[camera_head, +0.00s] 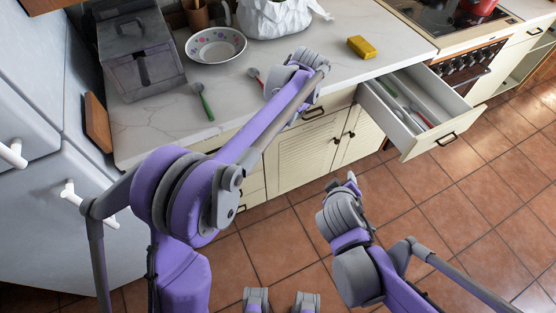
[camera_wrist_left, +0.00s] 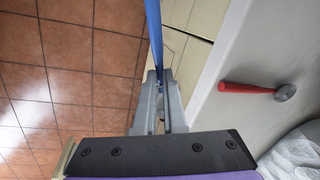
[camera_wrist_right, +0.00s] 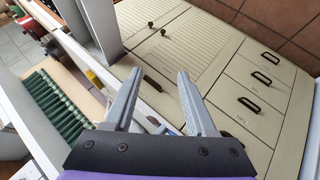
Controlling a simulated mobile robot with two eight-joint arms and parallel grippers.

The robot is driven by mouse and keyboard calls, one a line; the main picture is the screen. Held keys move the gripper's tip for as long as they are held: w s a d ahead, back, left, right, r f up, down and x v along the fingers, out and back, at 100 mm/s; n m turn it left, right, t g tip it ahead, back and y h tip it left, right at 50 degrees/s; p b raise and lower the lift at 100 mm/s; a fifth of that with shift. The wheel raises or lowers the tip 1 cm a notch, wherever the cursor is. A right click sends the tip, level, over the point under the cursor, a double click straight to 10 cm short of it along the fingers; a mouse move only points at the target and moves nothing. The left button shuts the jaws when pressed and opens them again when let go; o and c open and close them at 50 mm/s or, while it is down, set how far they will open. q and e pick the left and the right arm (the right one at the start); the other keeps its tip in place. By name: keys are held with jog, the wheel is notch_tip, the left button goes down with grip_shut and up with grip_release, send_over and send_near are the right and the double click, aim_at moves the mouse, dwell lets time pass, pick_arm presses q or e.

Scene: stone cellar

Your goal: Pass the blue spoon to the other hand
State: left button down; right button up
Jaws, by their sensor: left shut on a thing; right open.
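The blue spoon (camera_wrist_left: 154,35) shows in the left wrist view as a long blue handle running up out of the picture; its far end is out of view. My left gripper (camera_wrist_left: 160,85) is shut on it. In the head view, the left arm reaches over the counter's front edge and hides its own fingers and the spoon. My right gripper (camera_head: 350,180) is lower, in front of the cabinets and left of the open drawer. In the right wrist view its fingers (camera_wrist_right: 160,72) are spread with nothing seen gripped, facing the cabinet doors.
A red-handled spoon (camera_head: 254,73) and a green-handled spoon (camera_head: 205,103) lie on the counter (camera_head: 330,68). An open drawer (camera_head: 430,145) juts out at right.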

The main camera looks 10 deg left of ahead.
jog(key=w+a+n+t+y, duration=0.1)
jog(key=w+a+n+t, duration=0.25)
jog(key=a+n, duration=0.4)
jog(key=n+t+y, duration=0.2)
jog(key=n, duration=0.1)
send_near(283, 127)
jog(key=a+f+x, duration=0.1)
jog(key=x, duration=0.6)
jog(key=shift+a, duration=0.2)
jog(key=shift+s, duration=0.1)
jog(key=shift+c, duration=0.2)
grip_shut()
pick_arm(q)
jog(key=c, duration=0.9)
grip_release()
jog(key=shift+r, duration=0.15)
